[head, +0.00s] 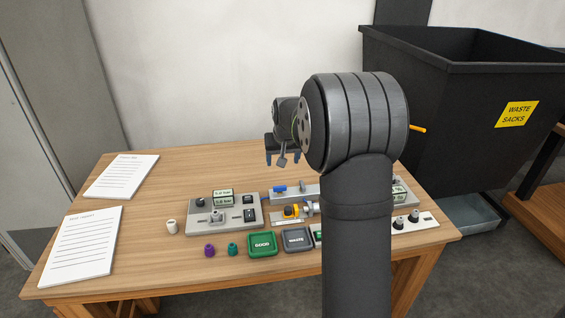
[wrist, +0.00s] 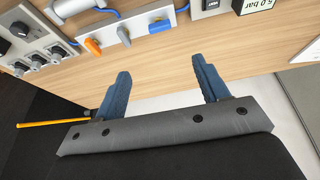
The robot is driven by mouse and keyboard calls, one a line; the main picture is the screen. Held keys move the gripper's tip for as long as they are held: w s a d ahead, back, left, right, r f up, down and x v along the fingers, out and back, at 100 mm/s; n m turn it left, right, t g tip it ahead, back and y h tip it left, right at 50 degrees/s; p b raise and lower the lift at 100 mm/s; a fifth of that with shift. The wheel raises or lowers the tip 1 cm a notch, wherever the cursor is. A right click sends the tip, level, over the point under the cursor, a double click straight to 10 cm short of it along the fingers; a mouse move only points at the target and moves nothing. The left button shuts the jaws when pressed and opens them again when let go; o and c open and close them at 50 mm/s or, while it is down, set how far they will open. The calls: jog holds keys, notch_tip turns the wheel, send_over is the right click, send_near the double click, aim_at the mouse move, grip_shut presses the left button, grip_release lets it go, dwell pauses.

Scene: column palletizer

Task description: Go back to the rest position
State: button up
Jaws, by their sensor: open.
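My gripper (wrist: 162,82) shows in the wrist view with its two blue fingers spread wide apart and nothing between them. In the head view my gripper (head: 283,158) hangs above the back part of the wooden table (head: 165,165), clear of the things on it. My arm covers part of the table's right side.
On the table are a grey gauge unit (head: 223,214), a green GOOD tray (head: 262,244), a grey WASTE tray (head: 297,239), a white cylinder (head: 172,227), a purple piece (head: 209,250), a teal piece (head: 232,249) and paper sheets (head: 78,247). A black waste bin (head: 455,110) stands right.

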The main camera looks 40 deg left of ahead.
aim_at(280, 186)
jog(key=x, duration=1.7)
jog(key=shift+w+a+f, duration=0.1)
jog(key=shift+a+f, duration=0.05)
jog(key=shift+a, duration=0.05)
jog(key=shift+w+n+g+y, duration=0.1)
jog(key=shift+n+g+y, duration=0.35)
jog(key=shift+n, duration=1.05)
jog(key=s+d+r, duration=0.1)
jog(key=d+r, duration=0.1)
jog(key=r, duration=0.6)
jog(key=s+d+r+n, duration=0.1)
jog(key=s+d+r, duration=0.1)
jog(key=r, duration=0.6)
jog(key=shift+d, duration=0.7)
jog(key=shift+r, duration=0.1)
dwell(2.0)
